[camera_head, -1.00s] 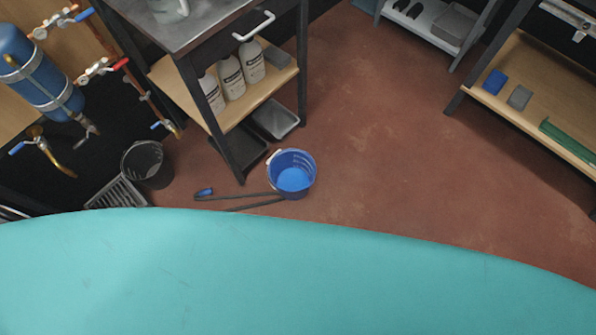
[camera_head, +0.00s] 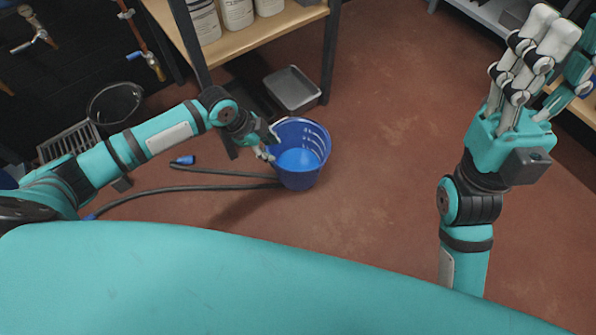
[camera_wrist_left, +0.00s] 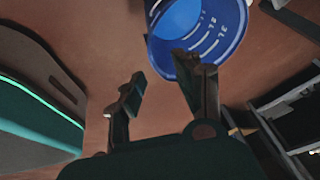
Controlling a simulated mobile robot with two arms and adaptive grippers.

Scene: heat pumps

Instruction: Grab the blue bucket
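The blue bucket (camera_head: 298,172) stands upright on the floor, with blue inside and pale markings on its inner wall. My left gripper (camera_head: 266,146) is at the bucket's left rim. In the left wrist view the bucket (camera_wrist_left: 222,42) is at the top, and my left gripper (camera_wrist_left: 160,75) has its fingers spread. The right-hand finger there overlaps the rim; I cannot tell whether it touches. No part of the bucket is clearly between the fingers. My right gripper (camera_head: 556,62) is raised at the upper right, fingers apart and empty, far from the bucket.
A black hose (camera_head: 190,190) lies on the floor left of the bucket. A black bucket (camera_head: 115,105) and a floor grate (camera_head: 70,142) are farther left. A grey tray (camera_head: 292,90) lies behind, under a wooden shelf (camera_head: 240,42) with bottles. The red-brown floor (camera_head: 390,150) to the right is clear.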

